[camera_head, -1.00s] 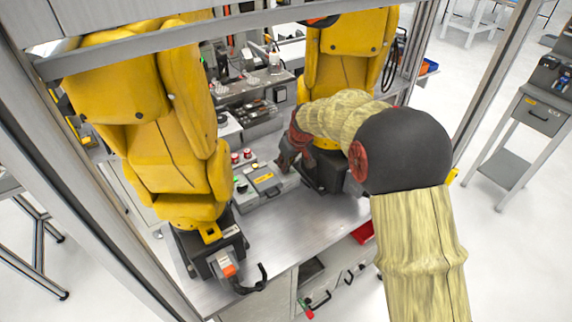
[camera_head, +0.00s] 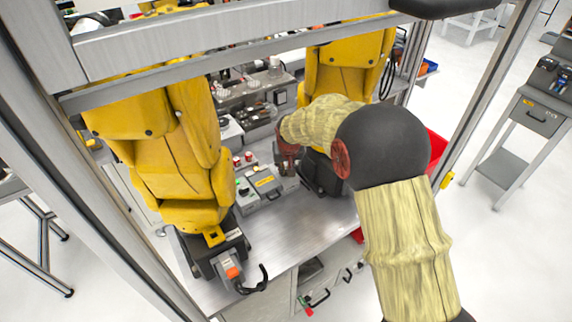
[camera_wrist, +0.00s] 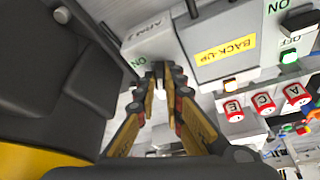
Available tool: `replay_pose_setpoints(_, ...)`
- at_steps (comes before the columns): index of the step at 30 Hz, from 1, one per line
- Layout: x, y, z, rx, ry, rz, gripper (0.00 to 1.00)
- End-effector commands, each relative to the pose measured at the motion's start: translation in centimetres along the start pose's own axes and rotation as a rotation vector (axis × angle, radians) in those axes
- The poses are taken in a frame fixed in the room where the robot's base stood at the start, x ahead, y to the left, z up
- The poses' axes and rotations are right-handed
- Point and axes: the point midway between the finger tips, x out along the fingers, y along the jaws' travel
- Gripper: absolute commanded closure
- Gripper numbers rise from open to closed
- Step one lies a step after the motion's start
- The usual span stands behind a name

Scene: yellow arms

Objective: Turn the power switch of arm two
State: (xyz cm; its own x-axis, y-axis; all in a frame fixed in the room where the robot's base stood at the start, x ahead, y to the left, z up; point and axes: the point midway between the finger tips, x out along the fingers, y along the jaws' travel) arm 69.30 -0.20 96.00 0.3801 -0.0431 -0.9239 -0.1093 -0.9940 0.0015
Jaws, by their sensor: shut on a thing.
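Two yellow arms stand on the bench: one at left (camera_head: 165,180) and one behind my arm (camera_head: 345,70). In the wrist view, a pale box (camera_wrist: 150,38) carries lettering that starts "ARM" and a green ON; its number is not clear. My gripper (camera_wrist: 158,74) is at this box's edge, its fingers close together on the power switch, which they almost wholly hide. I cannot tell which way the switch points. In the head view, my gripper (camera_head: 287,162) is between the grey console and the right yellow arm's black base (camera_head: 322,180).
The grey console (camera_head: 268,196) has a yellow BACK-UP label (camera_wrist: 220,50). Beside it are red knobs (camera_wrist: 264,102) and a black ON/OFF switch (camera_wrist: 299,18). The black base at left (camera_wrist: 70,70) is close to my fingers. A metal beam (camera_head: 230,40) crosses above. The front bench is clear.

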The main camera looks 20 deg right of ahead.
Motion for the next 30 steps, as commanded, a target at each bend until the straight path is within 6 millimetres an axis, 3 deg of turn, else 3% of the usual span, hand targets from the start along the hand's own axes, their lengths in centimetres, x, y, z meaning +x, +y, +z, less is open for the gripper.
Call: replay_pose_setpoints(30,0.22,-0.57,-0.25,0.861,-0.001,0.356,1.00)
